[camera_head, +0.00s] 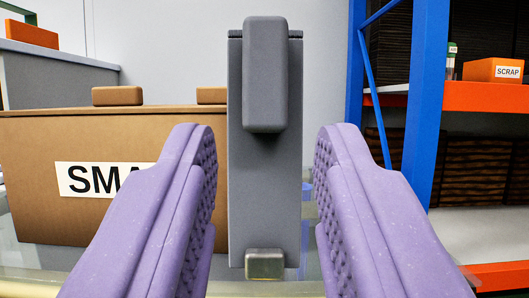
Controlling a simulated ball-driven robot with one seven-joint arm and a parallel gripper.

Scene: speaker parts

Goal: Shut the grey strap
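The grey strap (265,75) is a dark, rounded bar in the upper middle of the view. It is in front of a flat grey upright panel (264,185) and rises a little above the panel's top edge. Its lower end stops well above a small metal block (265,264) at the panel's foot, and a shadow shows beneath it. My gripper (263,145) is open, with one purple finger on each side of the panel. Nothing is between the fingers up close, and they appear apart from the strap.
A brown box (30,180) with a partly hidden label stands behind my left finger. At right is a blue-framed rack (424,100) with orange shelves and an orange bin (492,70) marked SCRAP. A pale wall (200,40) is behind.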

